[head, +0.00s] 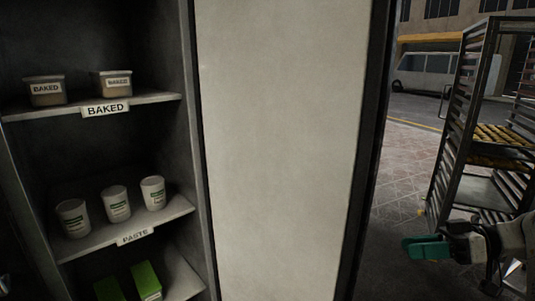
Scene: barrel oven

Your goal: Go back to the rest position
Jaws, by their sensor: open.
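My gripper (427,247) is at the lower right of the head view, at the end of my arm, which comes in from the right edge. Its teal fingers point left and it is open. I see nothing held in it. It hangs in front of the paved floor, right of the dark door frame and in front of the lower part of the metal rack (459,120).
At left, a dark cabinet holds two BAKED tubs (46,90) on one shelf (150,98), three white cups (116,203) on the PASTE shelf and green boxes (146,281) below. A pale panel (280,150) fills the middle. The rack carries trays of baked goods. A van (434,74) stands outside.

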